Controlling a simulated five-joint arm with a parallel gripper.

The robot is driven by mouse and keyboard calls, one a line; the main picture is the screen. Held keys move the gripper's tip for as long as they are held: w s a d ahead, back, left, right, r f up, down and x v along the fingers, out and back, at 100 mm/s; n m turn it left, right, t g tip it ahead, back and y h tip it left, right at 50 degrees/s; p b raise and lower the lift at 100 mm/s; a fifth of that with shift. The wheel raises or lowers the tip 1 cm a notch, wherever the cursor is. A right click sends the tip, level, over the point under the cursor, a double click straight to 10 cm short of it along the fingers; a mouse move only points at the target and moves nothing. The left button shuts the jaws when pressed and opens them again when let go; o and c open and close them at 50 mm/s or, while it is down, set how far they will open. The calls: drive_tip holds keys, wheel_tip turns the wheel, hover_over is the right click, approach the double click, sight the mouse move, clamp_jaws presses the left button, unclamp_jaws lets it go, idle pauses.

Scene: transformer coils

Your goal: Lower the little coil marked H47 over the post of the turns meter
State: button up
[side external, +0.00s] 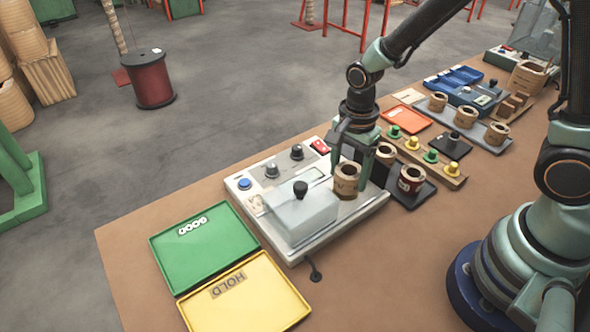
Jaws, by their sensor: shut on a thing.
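My gripper (354,160) points down over the right part of the turns meter (330,238), a pale box with knobs, a blue button and a clear cover. It is shut on a small tan coil (346,181), held upright at the meter's right side. The coil bears a small dark mark, too small to read as H47. I cannot tell whether the coil touches the meter. The meter's post does not show; the coil and gripper may hide it.
A dark tray (424,196) with a tan coil (386,153) and a red-banded coil (411,179) lies close on the right. A green GOOD tray (205,258) and yellow HOLD tray (255,305) lie in front. Colored pegs stand on a wooden strip (454,182) behind.

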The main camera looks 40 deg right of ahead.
drive_tip(key=shift+f, duration=0.7)
drive_tip(key=o, duration=1.5)
drive_tip(key=shift+r, duration=0.1)
drive_tip(key=shift+r, duration=3.75)
drive_tip(key=s+d+r+n+t, duration=0.1)
drive_tip(key=d+r+n+t, duration=0.1)
drive_tip(key=r+n, duration=0.2)
drive_tip(key=s+d+r+n+t, duration=0.1)
drive_tip(key=s+d+r+n, duration=0.1)
drive_tip(key=r+n, duration=0.2)
drive_tip(key=s+d+r+n+t, duration=0.1)
drive_tip(key=d+r+n+t, duration=0.1)
drive_tip(key=r+n, duration=0.3)
drive_tip(key=shift+s+d+n+t, duration=0.15)
drive_tip(key=shift+n, duration=0.55)
drive_tip(key=shift+s+d+n+t, duration=0.1)
drive_tip(key=shift+n+t, duration=0.05)
drive_tip(key=shift+n, duration=0.55)
